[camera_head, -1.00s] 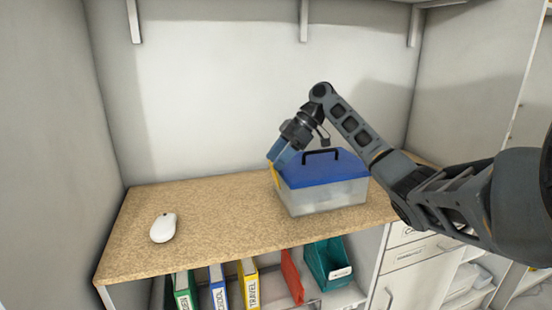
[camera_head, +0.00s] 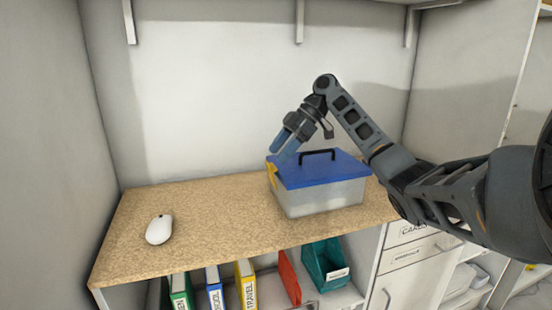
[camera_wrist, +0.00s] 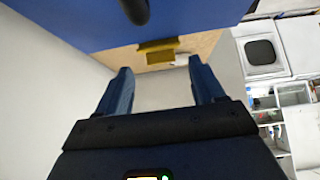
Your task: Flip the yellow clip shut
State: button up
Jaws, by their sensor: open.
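The storage box has a clear body (camera_head: 320,198) and a blue lid (camera_head: 325,172) with a black handle (camera_head: 318,152). It stands on the wood-toned counter. The yellow clip (camera_head: 271,174) is at the lid's left end. In the wrist view the clip (camera_wrist: 158,49) sits along the edge of the blue lid (camera_wrist: 200,18) and appears to jut outward; its exact angle is hard to tell. My gripper (camera_head: 284,148) is above the box's left end, fingers pointing down and left. In the wrist view my gripper (camera_wrist: 160,75) is open and empty, with the clip beyond its fingertips.
A white computer mouse (camera_head: 159,229) lies on the counter's left part. The counter (camera_head: 215,220) is clear between mouse and box. Several binders (camera_head: 214,288) and a teal bin (camera_head: 326,264) are on the shelf below. Walls close the left and back.

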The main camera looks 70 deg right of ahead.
jog(key=v, duration=0.5)
jog(key=shift+b, duration=0.3)
jog(key=shift+c, duration=0.2)
